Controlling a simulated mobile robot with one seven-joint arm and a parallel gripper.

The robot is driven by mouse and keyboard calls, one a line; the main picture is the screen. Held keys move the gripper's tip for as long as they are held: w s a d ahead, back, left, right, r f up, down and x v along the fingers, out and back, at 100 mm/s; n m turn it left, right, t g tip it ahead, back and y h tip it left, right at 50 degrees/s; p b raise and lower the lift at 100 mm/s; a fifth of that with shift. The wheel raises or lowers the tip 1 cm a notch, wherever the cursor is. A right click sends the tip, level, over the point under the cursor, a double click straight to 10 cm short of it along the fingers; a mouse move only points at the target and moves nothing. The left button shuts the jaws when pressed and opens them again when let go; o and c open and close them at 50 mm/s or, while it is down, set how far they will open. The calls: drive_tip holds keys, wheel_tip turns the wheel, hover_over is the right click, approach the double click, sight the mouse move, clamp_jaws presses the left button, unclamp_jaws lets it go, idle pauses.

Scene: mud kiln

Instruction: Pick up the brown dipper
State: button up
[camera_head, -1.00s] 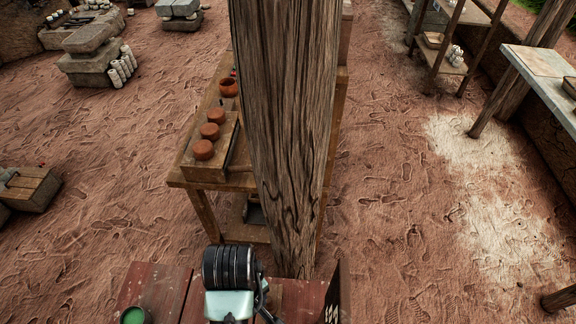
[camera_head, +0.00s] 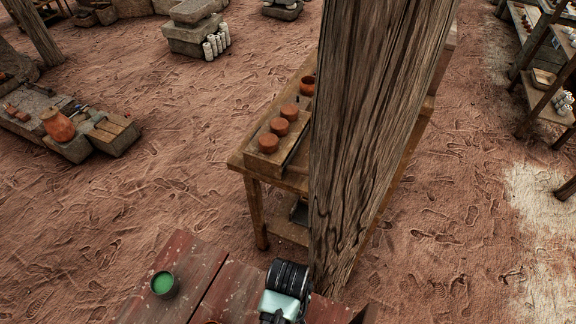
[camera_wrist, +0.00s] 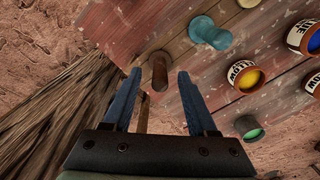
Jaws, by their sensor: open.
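In the wrist view, a short brown cylindrical thing (camera_wrist: 159,70), which looks like the brown dipper, stands on the reddish wooden table. A thin brown strip shows below it, nearer my gripper; I cannot tell whether it belongs to it. My gripper (camera_wrist: 160,76) is open, with its two blue fingers on either side of the brown thing in the picture. Nothing is visibly held, and I cannot tell the height gap. In the head view the dipper and the fingertips are not visible; only my dark and pale green wrist shows at the bottom.
A teal spool-shaped thing (camera_wrist: 210,33), a labelled yellow paint can (camera_wrist: 246,77), a labelled blue paint can (camera_wrist: 305,38) and a green paint cup (camera_wrist: 250,128) stand nearby. A thick wooden post (camera_head: 375,130) rises beside the table, before a bench (camera_head: 245,160) with clay pots.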

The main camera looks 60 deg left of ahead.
drive_tip(key=shift+d+f, duration=0.1)
drive_tip(key=shift+f, duration=1.8)
clamp_jaws()
